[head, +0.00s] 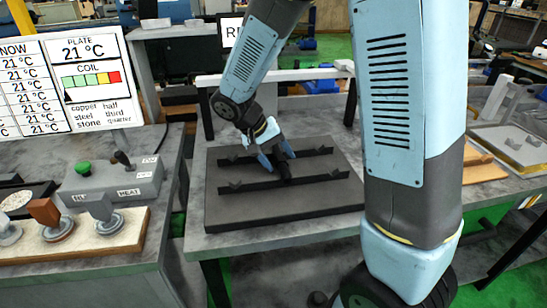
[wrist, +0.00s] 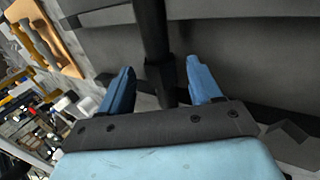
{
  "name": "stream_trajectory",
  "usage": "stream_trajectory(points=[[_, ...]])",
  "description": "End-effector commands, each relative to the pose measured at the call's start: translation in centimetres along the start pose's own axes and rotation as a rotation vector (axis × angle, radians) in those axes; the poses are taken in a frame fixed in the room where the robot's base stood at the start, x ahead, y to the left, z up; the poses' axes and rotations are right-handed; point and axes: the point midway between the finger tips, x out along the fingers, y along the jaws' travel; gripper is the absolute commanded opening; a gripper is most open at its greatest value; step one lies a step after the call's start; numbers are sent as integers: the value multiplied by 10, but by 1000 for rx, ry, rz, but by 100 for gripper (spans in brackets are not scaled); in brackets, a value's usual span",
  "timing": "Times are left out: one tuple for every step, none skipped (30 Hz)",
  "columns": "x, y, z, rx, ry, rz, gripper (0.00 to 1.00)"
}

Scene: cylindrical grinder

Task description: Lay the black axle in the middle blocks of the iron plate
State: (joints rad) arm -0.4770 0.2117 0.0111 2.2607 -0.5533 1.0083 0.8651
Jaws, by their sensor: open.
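The dark iron plate (head: 225,212) lies on the middle table in the head view, with two raised dark bars across it and small V-shaped blocks along them. The black axle (head: 284,172) shows as a short dark piece at the middle of the bars, below my gripper (head: 278,158). In the wrist view the axle (wrist: 152,35) runs as a dark rod between the fingers of my gripper (wrist: 160,70). The fingers are open on either side of it, with gaps visible. My gripper hides part of the axle and middle blocks, so I cannot tell how it is seated.
A grey control box (head: 115,180) with a green button stands on the left bench. A tray (head: 85,245) with several stamp-like pieces is in front of it. A white temperature board (head: 70,85) stands behind. A light rail (head: 300,75) runs behind the plate.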

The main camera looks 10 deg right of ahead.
Motion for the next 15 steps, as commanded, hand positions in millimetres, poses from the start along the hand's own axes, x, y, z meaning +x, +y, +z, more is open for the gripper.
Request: stream_trajectory(points=[[0, 0, 0, -1, -1, 0, 63], [0, 0, 0, -1, -1, 0, 63], [-1, 0, 0, 0, 0, 0, 63], [-2, 0, 0, 0, 0, 0, 63], [-4, 0, 0, 0, 0, 0, 63], [-8, 0, 0, 0, 1, -1, 63], [-11, 0, 0, 0, 2, -1, 63], [-15, -1, 0, 0, 3, -1, 63], [-21, -1, -1, 0, 3, -1, 63], [-26, -1, -1, 0, 4, -2, 63], [-31, -1, 0, 0, 3, -2, 63], [-39, -1, -1, 0, 3, -2, 63], [-45, 0, -1, 1, 4, -2, 63], [-51, 0, -1, 1, 4, -2, 63], [-59, 0, -1, 0, 3, -2, 63]])
